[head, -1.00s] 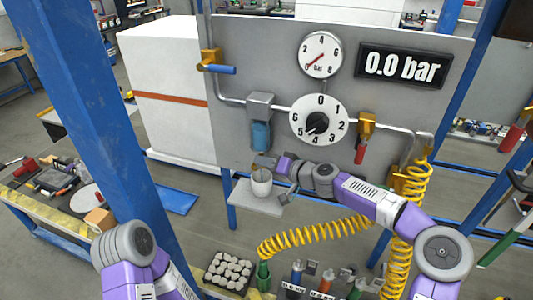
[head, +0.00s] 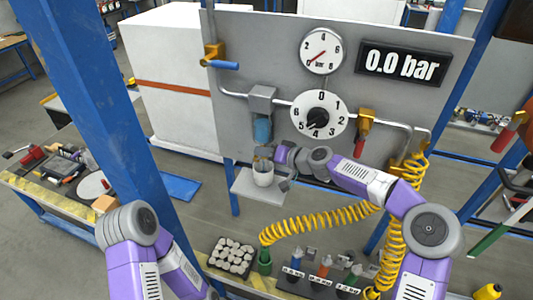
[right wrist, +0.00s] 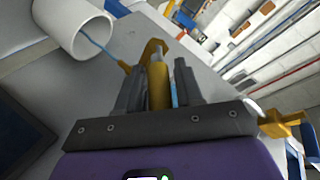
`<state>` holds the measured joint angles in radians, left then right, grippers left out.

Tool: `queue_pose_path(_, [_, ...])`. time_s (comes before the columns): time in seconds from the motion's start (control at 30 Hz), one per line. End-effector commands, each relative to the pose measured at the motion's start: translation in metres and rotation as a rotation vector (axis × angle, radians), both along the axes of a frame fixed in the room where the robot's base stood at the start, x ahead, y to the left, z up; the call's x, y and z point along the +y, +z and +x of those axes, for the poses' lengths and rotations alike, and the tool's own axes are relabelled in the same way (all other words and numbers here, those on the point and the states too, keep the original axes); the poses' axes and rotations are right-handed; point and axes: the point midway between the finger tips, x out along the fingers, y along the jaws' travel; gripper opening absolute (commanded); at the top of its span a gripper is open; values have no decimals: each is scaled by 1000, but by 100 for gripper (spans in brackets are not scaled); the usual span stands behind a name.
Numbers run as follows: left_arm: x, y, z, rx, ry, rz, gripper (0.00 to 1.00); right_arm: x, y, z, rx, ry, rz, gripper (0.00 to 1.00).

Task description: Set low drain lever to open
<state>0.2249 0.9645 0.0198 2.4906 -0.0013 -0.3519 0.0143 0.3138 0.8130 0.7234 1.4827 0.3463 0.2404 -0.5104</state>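The low drain lever (right wrist: 159,82) shows in the right wrist view as a yellow handle between my two dark fingers. It belongs to the drain under the blue filter bowl (head: 263,130) on the grey panel. My right gripper (right wrist: 158,90) is around the lever, with a thin gap at its right finger, so it looks open. In the head view my right gripper (head: 270,154) is just below the bowl, and the lever is mostly hidden there. A thin blue line runs from a yellow tip into the white cup (right wrist: 70,22). My left gripper is out of view.
The cup (head: 263,174) stands on a small grey shelf (head: 245,187) close below my right gripper. A red-handled valve (head: 361,145) and a yellow coiled hose (head: 320,216) are near my right arm. The upper left valve has a blue handle (head: 225,65). The display reads 0.0 bar.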

Motion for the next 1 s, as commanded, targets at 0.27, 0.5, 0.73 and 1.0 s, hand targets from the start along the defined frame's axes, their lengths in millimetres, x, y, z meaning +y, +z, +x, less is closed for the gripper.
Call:
queue_pose_path(0.27, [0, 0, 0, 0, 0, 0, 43, 0, 0, 0, 1, 1, 1, 47])
queue_pose_path(0.5, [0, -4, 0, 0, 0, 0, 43, -14, 5, -9, 0, -2, 1, 47])
queue_pose_path(0.73, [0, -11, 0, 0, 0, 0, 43, -42, 19, -32, 0, -3, 0, 47])
queue_pose_path(1.0, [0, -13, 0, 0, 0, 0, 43, -55, 27, -44, 1, 1, 0, 47])
